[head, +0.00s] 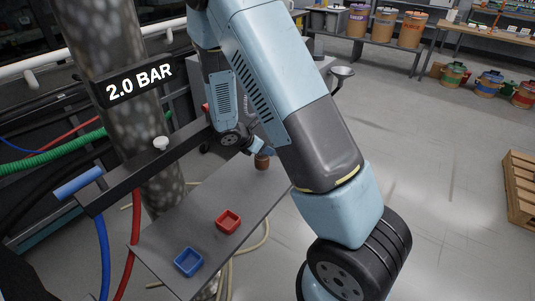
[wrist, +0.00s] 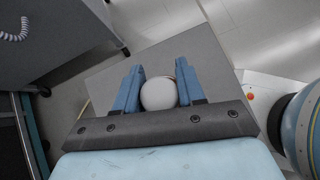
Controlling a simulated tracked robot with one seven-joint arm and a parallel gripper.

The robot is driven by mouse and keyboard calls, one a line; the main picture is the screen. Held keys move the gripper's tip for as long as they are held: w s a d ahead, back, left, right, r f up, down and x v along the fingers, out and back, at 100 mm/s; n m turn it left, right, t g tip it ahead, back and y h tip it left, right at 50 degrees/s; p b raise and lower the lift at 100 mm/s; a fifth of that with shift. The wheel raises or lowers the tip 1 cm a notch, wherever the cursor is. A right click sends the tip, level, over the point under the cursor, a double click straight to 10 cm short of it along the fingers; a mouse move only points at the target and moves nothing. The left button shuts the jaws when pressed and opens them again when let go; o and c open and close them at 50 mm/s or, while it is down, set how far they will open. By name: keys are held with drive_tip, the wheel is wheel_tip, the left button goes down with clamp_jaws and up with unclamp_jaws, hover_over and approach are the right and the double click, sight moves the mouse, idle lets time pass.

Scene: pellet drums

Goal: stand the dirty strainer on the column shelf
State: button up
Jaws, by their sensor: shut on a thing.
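My gripper (wrist: 160,88) is shut on the dirty strainer; the strainer's round pale top (wrist: 158,93) shows between the two blue fingers in the wrist view. In the head view the strainer's brown body (head: 262,163) hangs upright below my gripper (head: 259,152), at the far end of the grey column shelf (head: 205,201). Whether its foot touches the shelf cannot be told. The shelf's bare plate also shows below the fingers in the wrist view (wrist: 205,55).
A red tray (head: 228,222) and a blue tray (head: 188,262) sit on the shelf's near part. A dark bracket (head: 130,180) with a white knob (head: 160,143) runs beside it, by the column (head: 125,75). The shelf between the red tray and the strainer is clear.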

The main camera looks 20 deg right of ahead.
wheel_tip(320, 180, down, 3)
drive_tip(key=shift+r, duration=0.2)
drive_tip(key=o, duration=1.1)
drive_tip(key=v, duration=0.7)
drive_tip(key=s+d+r+m+y, duration=0.1)
drive_tip(key=s+d+r+m, duration=0.1)
drive_tip(key=s+r+m, duration=0.3)
drive_tip(key=s+d+r+m+g+y, duration=0.1)
drive_tip(key=r+m, duration=0.2)
drive_tip(key=r, duration=0.4)
drive_tip(key=s+d+r+m+y, duration=0.1)
drive_tip(key=s+d+r+m, duration=0.1)
drive_tip(key=s+r+m, duration=0.35)
drive_tip(key=s+r+m+t+y, duration=0.1)
drive_tip(key=s+r+m, duration=0.2)
drive_tip(key=s+r, duration=0.2)
drive_tip(key=s+r+m+t+y, duration=0.1)
drive_tip(key=s+r+m+y, duration=0.1)
drive_tip(key=s+r, duration=0.2)
drive_tip(key=s+r+m+t+y, duration=0.1)
drive_tip(key=s+r+m+y, duration=0.1)
drive_tip(key=s+r, duration=0.3)
drive_tip(key=shift+s+a+r+m, duration=0.2)
drive_tip(key=shift+s+r+m, duration=0.25)
drive_tip(key=shift+m, duration=0.4)
